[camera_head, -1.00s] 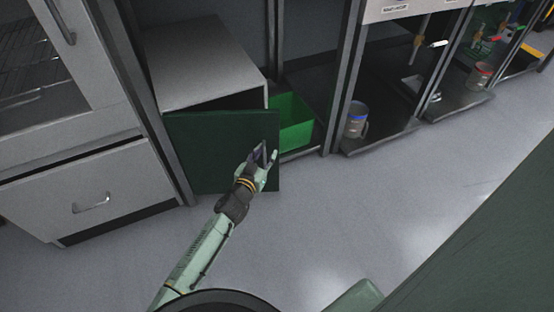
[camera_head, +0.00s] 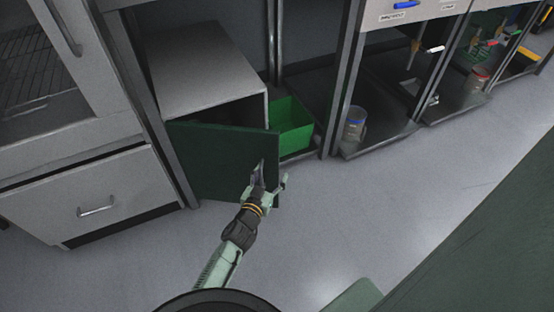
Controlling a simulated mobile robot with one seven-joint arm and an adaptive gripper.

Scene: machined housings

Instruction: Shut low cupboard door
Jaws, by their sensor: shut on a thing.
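The low cupboard (camera_head: 208,68) is a pale grey box at the left centre. Its dark green door (camera_head: 212,160) stands ajar, hinged at its left side, with a dark gap showing above its top edge. My gripper (camera_head: 268,182) is at the right part of the door's outer face, near its free edge. It is shut on the door handle (camera_head: 261,172), which is mostly hidden by the fingers.
A green bin (camera_head: 291,127) stands just right of the cupboard. A grey drawer unit (camera_head: 92,195) with a handle is at the left. The grey floor in front is clear.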

